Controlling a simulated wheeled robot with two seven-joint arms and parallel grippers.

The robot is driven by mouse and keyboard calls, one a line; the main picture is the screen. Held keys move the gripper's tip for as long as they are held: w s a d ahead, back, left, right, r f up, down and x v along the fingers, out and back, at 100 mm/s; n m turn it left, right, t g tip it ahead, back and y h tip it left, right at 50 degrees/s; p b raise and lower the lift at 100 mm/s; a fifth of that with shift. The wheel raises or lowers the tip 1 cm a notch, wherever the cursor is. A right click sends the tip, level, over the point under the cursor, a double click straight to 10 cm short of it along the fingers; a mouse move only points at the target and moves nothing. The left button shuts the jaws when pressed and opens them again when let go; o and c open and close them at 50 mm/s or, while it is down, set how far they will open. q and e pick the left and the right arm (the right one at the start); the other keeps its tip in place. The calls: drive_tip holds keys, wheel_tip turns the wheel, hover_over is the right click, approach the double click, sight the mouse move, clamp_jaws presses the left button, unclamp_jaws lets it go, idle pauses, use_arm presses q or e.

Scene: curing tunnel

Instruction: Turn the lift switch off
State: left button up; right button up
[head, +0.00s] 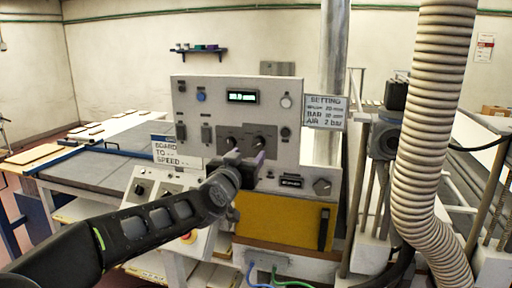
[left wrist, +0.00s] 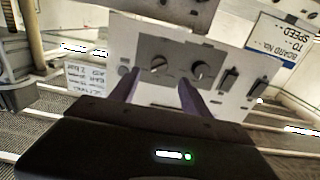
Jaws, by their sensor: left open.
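The grey control panel (head: 219,116) stands upright ahead of me. On its darker plate are two round knobs, the left one (head: 231,142) and the right one (head: 258,143). Two rocker switches, one further left (head: 181,131) and one nearer (head: 207,133), sit left of the plate. I cannot read which control is the lift switch. My left gripper (head: 247,160) is open and empty, just in front of the panel below the knobs. In the left wrist view the open fingers (left wrist: 158,92) point at the plate, with the knobs (left wrist: 157,65) (left wrist: 200,70) beyond, apparently untouched. My right gripper is not in view.
A ribbed hose (head: 430,130) hangs at the right, near a metal post. A setting sign (head: 325,112) is right of the panel; a board-speed sign (head: 166,150) is left. A yellow panel (head: 280,222) lies below. A conveyor table (head: 85,170) extends left.

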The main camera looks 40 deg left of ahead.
sight(256, 147)
use_arm(q)
drive_tip(key=b+x, duration=0.1)
drive_tip(key=x, duration=0.5)
drive_tip(key=shift+w+a+f+b, duration=0.1)
drive_tip(key=shift+w+f+b, duration=0.1)
drive_tip(key=shift+b, duration=0.2)
drive_tip(key=shift+w+a+r, duration=0.2)
drive_tip(key=shift+w, duration=0.35)
drive_tip(key=shift+c, duration=0.3)
clamp_jaws()
